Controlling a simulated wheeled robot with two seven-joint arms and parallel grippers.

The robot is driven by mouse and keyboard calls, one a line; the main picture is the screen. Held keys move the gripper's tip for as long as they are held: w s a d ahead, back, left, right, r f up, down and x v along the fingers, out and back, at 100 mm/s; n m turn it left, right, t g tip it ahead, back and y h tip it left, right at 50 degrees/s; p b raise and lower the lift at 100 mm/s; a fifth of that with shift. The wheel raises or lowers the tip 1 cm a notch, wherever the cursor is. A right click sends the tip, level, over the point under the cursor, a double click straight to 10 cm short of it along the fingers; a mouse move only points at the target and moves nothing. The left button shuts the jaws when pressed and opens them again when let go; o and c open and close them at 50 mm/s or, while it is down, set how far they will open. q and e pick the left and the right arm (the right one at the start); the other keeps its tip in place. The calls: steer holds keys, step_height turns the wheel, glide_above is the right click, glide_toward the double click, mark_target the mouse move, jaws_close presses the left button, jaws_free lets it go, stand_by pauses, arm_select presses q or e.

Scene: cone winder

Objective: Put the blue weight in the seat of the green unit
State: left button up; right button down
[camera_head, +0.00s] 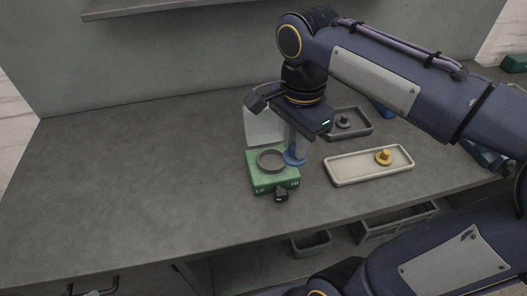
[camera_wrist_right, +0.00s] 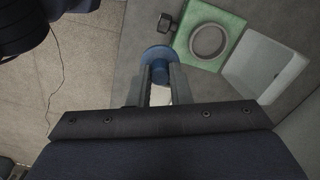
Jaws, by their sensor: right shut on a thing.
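The green unit (camera_head: 273,182) sits on the grey table with a round grey ring seat (camera_head: 271,160) on its top and a dark knob on its front. The ring seat (camera_wrist_right: 208,41) looks empty in the right wrist view. My right gripper (camera_head: 294,150) is shut on the blue weight (camera_head: 294,160), which is held upright beside the ring, to its right in the head view. In the right wrist view the blue weight (camera_wrist_right: 158,56) is between the fingertips, left of the green unit (camera_wrist_right: 227,24). My left gripper is not in view.
The table's left side is clear.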

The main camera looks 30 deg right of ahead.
steer(key=w+f, duration=0.4)
steer(key=w, duration=0.1)
steer(key=w+f, duration=0.3)
steer(key=shift+w, duration=0.25)
steer(key=shift+w+f, duration=0.15)
steer(key=shift+f, duration=0.8)
steer(key=shift+w+f, duration=0.1)
steer(key=shift+f, duration=0.85)
steer(key=shift+f+b, duration=0.2)
steer(key=shift+b, duration=0.1)
steer(key=c, duration=1.3)
jaws_free()
steer(key=shift+r, duration=0.15)
